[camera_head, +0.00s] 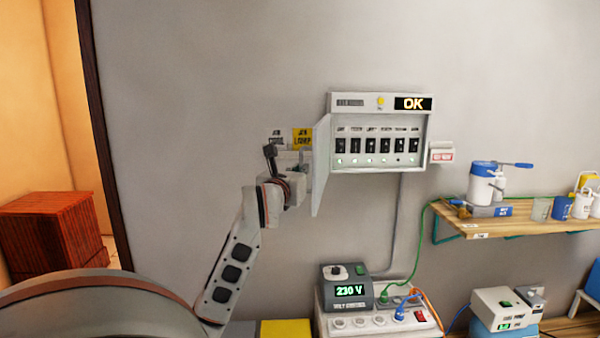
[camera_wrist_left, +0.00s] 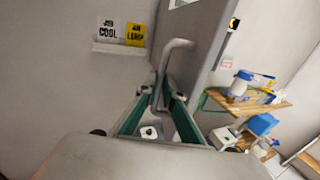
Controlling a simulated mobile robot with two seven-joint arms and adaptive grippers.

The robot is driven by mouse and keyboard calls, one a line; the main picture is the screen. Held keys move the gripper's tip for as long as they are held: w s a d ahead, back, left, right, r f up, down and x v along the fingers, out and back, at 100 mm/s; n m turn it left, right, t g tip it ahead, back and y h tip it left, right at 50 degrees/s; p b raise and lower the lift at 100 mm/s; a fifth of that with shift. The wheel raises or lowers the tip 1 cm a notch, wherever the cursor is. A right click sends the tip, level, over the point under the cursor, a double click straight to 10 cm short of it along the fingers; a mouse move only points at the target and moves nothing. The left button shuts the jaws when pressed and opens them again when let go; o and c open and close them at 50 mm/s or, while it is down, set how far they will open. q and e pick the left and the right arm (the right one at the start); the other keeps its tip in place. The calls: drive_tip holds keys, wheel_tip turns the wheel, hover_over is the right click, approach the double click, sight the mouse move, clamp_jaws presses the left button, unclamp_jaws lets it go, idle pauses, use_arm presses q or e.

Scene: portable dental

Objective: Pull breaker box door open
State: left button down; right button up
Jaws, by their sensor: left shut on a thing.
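The breaker box (camera_head: 381,132) is on the wall, with a row of several black switches and an "OK" display showing. Its door (camera_head: 320,165) stands swung open to the left, seen nearly edge-on. My left gripper (camera_head: 290,170) is at the door's outer face. In the left wrist view the door (camera_wrist_left: 208,42) rises above the fingers, and the left gripper (camera_wrist_left: 160,108) is shut on the grey door handle (camera_wrist_left: 163,72). The fingertips are partly hidden in the head view. My right gripper is not in view.
Small white and yellow signs (camera_head: 302,138) are on the wall left of the door. A voltage unit (camera_head: 346,287) and a socket strip stand below the box. A wooden shelf (camera_head: 520,224) with cups is at the right. The wall further left is bare.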

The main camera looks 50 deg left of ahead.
use_arm(q)
drive_tip(key=shift+s+a+r, duration=0.1)
drive_tip(key=shift+a+r, duration=0.05)
drive_tip(key=shift+r, duration=0.15)
drive_tip(key=c, duration=2.2)
unclamp_jaws()
drive_tip(key=shift+o, duration=0.2)
drive_tip(key=shift+f, duration=0.2)
drive_tip(key=v, duration=0.7)
drive_tip(key=shift+s, duration=0.1)
